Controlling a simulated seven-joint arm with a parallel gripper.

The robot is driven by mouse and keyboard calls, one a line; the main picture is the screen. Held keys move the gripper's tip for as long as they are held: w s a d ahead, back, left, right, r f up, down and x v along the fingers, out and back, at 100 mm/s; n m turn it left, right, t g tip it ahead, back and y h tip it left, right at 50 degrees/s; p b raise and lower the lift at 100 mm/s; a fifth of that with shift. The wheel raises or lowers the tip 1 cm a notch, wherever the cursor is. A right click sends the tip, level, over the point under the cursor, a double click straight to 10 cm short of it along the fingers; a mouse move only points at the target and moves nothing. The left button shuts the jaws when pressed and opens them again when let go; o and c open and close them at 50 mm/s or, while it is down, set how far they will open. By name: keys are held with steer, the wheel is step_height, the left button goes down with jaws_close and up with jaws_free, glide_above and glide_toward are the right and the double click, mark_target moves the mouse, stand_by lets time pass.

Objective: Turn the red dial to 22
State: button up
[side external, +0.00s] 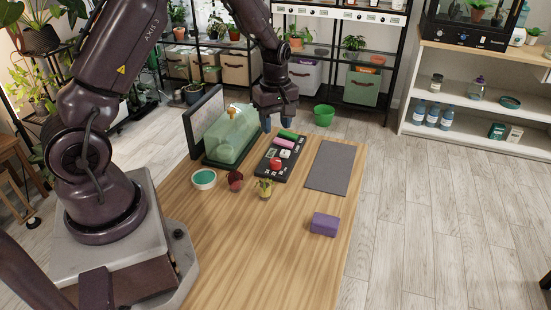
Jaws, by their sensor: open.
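A black control panel (266,180) lies near the far end of the wooden table. A red dial (275,164) sits on its near half; its markings are too small to read. Farther along the panel are a white part, a pink block (283,143) and a green piece (288,134). My gripper (279,126) points down above the panel's far end, beyond the red dial. Its bluish fingertips are apart, with nothing seen between them. It is not touching the dial.
A green translucent cover (231,134) stands left of the panel, a grey mat (330,167) right of it. The table's near part is clear.

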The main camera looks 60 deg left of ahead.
mark_target(276, 160)
step_height(276, 160, down, 11)
steer(key=shift+f, duration=0.15)
steer(key=shift+c, duration=0.4)
steer(key=c, duration=0.6)
